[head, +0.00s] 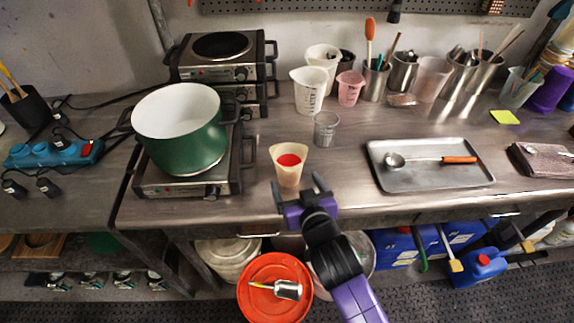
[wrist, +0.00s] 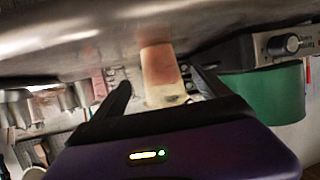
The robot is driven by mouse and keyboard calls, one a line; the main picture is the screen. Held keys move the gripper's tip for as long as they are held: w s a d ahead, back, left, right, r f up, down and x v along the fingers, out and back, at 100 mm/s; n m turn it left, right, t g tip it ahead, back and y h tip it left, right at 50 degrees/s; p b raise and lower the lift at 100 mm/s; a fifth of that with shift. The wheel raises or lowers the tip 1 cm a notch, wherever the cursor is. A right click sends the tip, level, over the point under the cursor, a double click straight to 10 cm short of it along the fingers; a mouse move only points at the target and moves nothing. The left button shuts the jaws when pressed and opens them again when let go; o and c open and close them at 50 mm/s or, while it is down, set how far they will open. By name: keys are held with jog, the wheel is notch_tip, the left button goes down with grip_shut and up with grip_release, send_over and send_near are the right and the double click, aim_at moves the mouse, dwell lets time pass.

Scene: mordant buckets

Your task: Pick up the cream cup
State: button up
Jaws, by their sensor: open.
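The cream cup (head: 288,170) stands upright near the front edge of the steel worktop, with something red showing inside its mouth. In the wrist view, which appears upside down, the cream cup (wrist: 162,78) is ahead, in the gap between the two fingers. My gripper (head: 298,193) is open and empty, at the counter's front edge, close to the cup's near right side. My gripper (wrist: 160,95) also shows from behind in the wrist view. Contact between fingers and cup cannot be made out.
A green pot (head: 183,140) sits on a hot plate left of the cup. A clear grey beaker (head: 326,130) stands behind it to the right. A metal tray (head: 430,180) with a ladle lies at right. A red-lidded bucket (head: 262,305) is below the counter. Worktop between cup and tray is clear.

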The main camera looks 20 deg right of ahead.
aim_at(286, 164)
jog(key=shift+p+x, duration=0.75)
jog(key=shift+x, duration=3)
jog(key=shift+r, duration=0.1)
jog(key=c, duration=1.7)
